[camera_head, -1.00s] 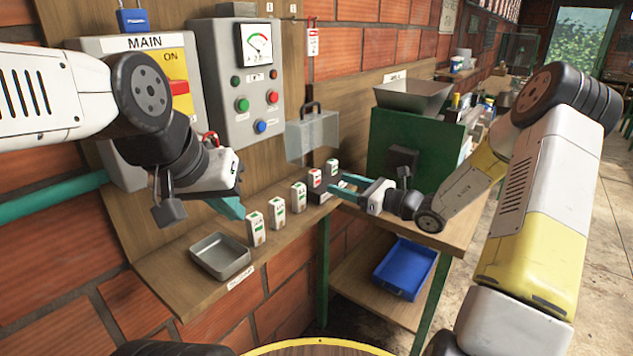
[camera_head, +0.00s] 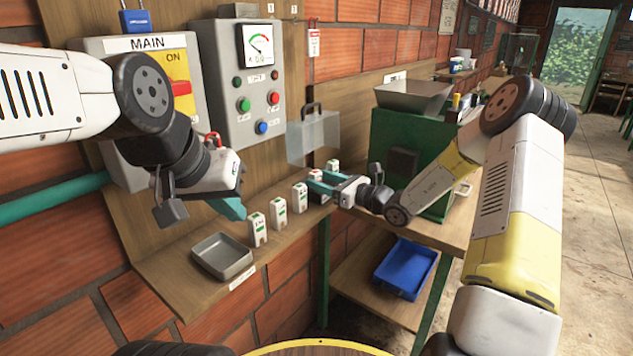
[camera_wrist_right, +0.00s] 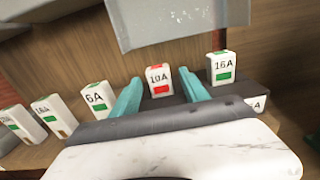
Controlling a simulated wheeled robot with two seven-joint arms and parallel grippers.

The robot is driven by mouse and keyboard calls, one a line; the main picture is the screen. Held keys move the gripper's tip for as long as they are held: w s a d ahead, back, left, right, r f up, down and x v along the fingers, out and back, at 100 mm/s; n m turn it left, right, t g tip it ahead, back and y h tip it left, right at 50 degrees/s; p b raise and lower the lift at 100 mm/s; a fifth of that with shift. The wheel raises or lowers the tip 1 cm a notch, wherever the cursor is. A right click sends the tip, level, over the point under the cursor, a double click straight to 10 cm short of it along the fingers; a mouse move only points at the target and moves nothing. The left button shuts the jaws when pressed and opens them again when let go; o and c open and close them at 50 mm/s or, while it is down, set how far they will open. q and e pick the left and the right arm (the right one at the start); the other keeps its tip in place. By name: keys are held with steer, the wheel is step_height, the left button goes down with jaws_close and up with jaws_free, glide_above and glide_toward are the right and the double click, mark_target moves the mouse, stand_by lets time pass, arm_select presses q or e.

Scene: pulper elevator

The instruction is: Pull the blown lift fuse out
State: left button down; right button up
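The fuse with a red window, marked 10A (camera_wrist_right: 159,80), stands upright in the dark holder (camera_wrist_right: 232,93) in the right wrist view. My right gripper (camera_head: 315,182) is open, with its teal fingers on either side of this fuse; a gap shows beside it in the right wrist view (camera_wrist_right: 160,92). In the head view the fingers mostly hide the fuse. A 16A fuse with a green window (camera_wrist_right: 222,68) stands to its right. My left gripper (camera_head: 234,208) hangs near the row of loose fuses on the shelf; whether its fingers are apart is unclear.
Several white fuses with green windows, such as one at the near end (camera_head: 257,230), stand along the wooden shelf. A grey metal tray (camera_head: 222,274) sits at the near end. A clear cover (camera_head: 313,138) hangs above the holder. A green machine (camera_head: 410,150) stands to the right.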

jaws_close()
steer(key=shift+r, duration=0.1)
steer(key=shift+r, duration=0.2)
steer(key=r, duration=0.6)
steer(key=shift+s+d+r, duration=0.2)
steer(key=shift+d+r, duration=0.1)
steer(key=shift+d, duration=0.05)
steer(key=f+v, duration=0.1)
steer(key=v, duration=1.8)
steer(key=shift+f, duration=0.3)
